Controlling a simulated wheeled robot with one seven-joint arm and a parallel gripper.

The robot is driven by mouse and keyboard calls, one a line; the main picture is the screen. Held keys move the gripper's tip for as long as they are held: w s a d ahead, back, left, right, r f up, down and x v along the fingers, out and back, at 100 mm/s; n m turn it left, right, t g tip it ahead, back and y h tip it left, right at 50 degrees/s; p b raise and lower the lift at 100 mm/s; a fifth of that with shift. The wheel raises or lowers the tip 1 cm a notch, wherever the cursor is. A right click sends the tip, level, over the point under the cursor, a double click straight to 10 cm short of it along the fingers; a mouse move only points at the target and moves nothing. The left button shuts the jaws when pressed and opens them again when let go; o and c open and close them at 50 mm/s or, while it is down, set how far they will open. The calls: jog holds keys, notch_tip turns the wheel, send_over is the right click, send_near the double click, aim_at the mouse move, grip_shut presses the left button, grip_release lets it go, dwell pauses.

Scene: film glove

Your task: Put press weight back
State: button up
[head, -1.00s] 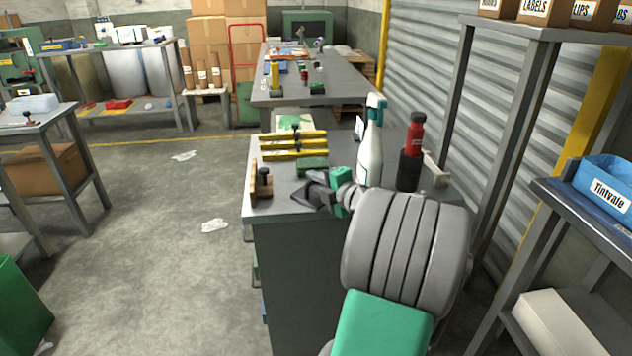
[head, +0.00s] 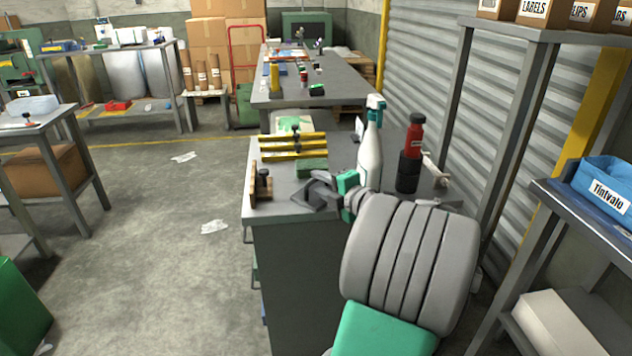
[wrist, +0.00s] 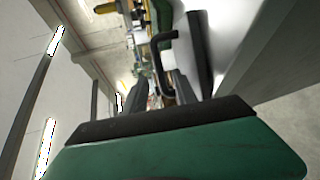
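My gripper (head: 316,192) is low over the front part of the grey cabinet top (head: 270,207). Its dark fingers look apart. In the wrist view my gripper (wrist: 162,88) shows a gap between the fingers, with background visible through it. A thin black bent bar, like a handle (wrist: 166,37), shows at that gap, beside a long dark edge. It may belong to the press weight, but I cannot tell for sure. A dark green block (head: 312,167) lies just behind my gripper. Contact with either is not clear.
A wooden piece with a black knob (head: 262,187) stands left of my gripper. Yellow bars (head: 292,147) lie stacked behind. A spray bottle (head: 370,155) and a red and black bottle (head: 411,152) stand to the right, close to my arm.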

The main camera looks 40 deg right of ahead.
jog(key=v, duration=0.9)
jog(key=w+a+f+m+g+y, duration=0.1)
jog(key=w+a+f+m+g, duration=0.15)
jog(key=a, duration=0.45)
jog(key=w+a+f+m+g+y, duration=0.1)
jog(key=w+a+f+g, duration=0.1)
jog(key=a+f, duration=0.3)
jog(key=w+a+f+m+g+y, duration=0.2)
jog(key=a+f, duration=0.1)
jog(key=a, duration=0.5)
jog(key=s+a+f+m+g+h, duration=0.1)
jog(key=s+a+f+m+g, duration=0.2)
jog(key=s+a+m, duration=0.3)
jog(key=s+a+f+m+g+h, duration=0.1)
jog(key=s+a+f+m+g, duration=0.2)
jog(key=s+a+m, duration=0.3)
jog(key=shift+s+a+g, duration=0.35)
jog(key=shift+s+a, duration=0.1)
jog(key=shift+a, duration=0.7)
